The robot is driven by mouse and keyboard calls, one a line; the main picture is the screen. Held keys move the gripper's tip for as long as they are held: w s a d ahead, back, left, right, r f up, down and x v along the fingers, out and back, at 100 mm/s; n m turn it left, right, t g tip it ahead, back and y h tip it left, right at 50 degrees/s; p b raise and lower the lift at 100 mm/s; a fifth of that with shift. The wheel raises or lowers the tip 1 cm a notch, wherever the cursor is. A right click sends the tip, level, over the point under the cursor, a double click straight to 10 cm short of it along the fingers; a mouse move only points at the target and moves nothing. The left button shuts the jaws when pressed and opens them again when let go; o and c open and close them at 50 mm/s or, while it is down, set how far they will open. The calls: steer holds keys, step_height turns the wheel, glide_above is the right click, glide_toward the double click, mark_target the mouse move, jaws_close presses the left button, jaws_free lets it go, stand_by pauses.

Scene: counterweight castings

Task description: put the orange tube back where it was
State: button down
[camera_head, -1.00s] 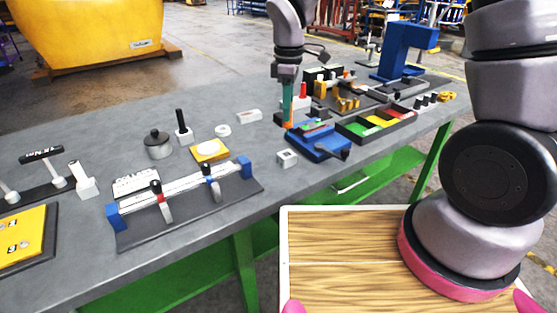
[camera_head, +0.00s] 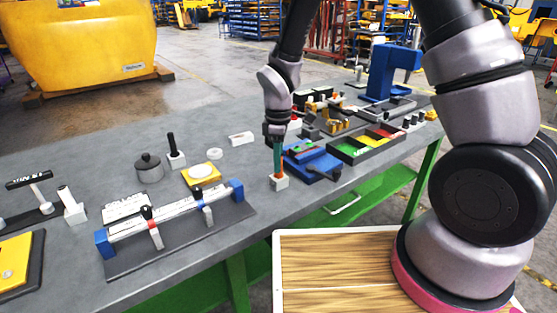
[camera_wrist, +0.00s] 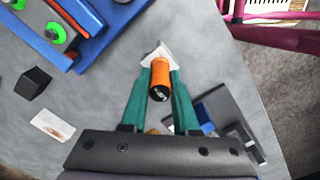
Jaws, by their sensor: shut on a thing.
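My gripper (camera_head: 278,170) has its green fingers pointing down over the small white block (camera_head: 279,183) near the bench's front edge. In the wrist view, the fingers (camera_wrist: 160,88) are shut on the orange tube (camera_wrist: 159,75), whose dark end faces the camera. The white block (camera_wrist: 152,54) shows just past the tube. In the head view the fingers mostly hide the tube, and its lower end is close to the block's top. I cannot tell whether the tube is seated in the block or just above it.
The blue fixture (camera_head: 313,162) stands close to the right of the gripper. A tray with green, yellow and red sections (camera_head: 362,148) lies beyond it. A yellow pad with a white disc (camera_head: 201,173) and a dark board with a rail (camera_head: 175,240) lie to the left.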

steer(key=c, duration=0.7)
jaws_free()
steer(key=shift+f, duration=0.1)
steer(key=d+r+m+t, duration=0.1)
steer(key=d+r+m, duration=0.15)
steer(key=r, duration=0.75)
steer(key=d+r+m, duration=0.2)
steer(key=d+r, duration=0.2)
steer(key=r, duration=0.6)
steer(key=s+d+r+m+t, duration=0.2)
steer(key=s+d+r+m, duration=0.2)
steer(key=d+m, duration=0.1)
steer(key=s+d+r+m+t+y, duration=0.1)
steer(key=s+d+r+m+t, duration=0.1)
steer(key=s+d+r+m, duration=0.2)
steer(key=s+d+r+m+t+y, duration=0.1)
steer(key=s+d+r+m+t, duration=0.1)
steer(key=s+d+r+m, duration=0.2)
steer(key=shift+s+d+r+m, duration=0.1)
steer(key=shift+d+r+m, duration=0.35)
steer(key=shift+d+m, duration=0.3)
steer(key=shift+s+d+r+m, duration=0.1)
steer(key=shift+d+r+m, duration=0.4)
steer(key=shift+d, duration=0.4)
steer(key=shift+w, duration=0.1)
